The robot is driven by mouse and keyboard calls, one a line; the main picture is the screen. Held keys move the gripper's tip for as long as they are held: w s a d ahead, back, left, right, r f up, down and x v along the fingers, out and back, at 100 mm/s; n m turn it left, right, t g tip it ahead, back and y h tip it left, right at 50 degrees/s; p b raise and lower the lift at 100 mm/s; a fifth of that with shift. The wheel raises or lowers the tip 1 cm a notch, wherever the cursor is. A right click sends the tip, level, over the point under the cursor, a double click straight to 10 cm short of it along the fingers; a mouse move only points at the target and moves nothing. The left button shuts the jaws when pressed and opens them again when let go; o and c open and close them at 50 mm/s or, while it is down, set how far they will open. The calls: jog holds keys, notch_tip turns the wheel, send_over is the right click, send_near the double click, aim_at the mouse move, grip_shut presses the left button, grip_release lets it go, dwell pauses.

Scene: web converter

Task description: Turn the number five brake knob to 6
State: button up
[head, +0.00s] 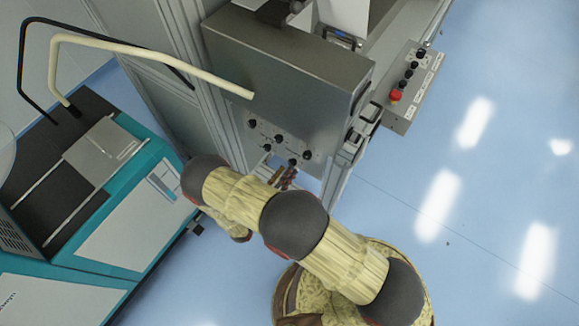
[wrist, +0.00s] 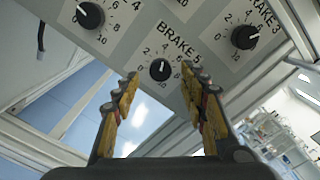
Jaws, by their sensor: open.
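The brake 5 knob (wrist: 159,69) is a round black dial under the printed label "BRAKE 5" on a light grey panel (wrist: 130,42). It has a short white mark, and a printed scale from 0 to 10 surrounds it. The mark's exact setting is too small to read surely. My gripper (wrist: 160,74) is open, with one yellow and dark finger on each side of the knob in the wrist view. No contact with the knob shows. In the head view, my gripper (head: 283,179) is just below the panel's knobs, partly hidden by my arm.
The brake 3 knob (wrist: 244,37) is at upper right and another black knob (wrist: 90,15) at upper left. In the head view, a control box with a red button (head: 396,95) juts out at right. A teal machine (head: 130,205) with a bent cream tube (head: 150,62) stands at left.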

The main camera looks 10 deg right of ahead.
aim_at(293, 162)
jog(key=shift+x, duration=1.75)
jog(key=shift+c, duration=0.4)
grip_shut()
jog(key=shift+b, duration=0.3)
jog(key=m+b, duration=0.1)
jog(key=m, duration=0.9)
jog(key=shift+b, duration=0.4)
jog(key=shift+m, duration=0.5)
jog(key=shift+o, duration=0.4)
grip_release()
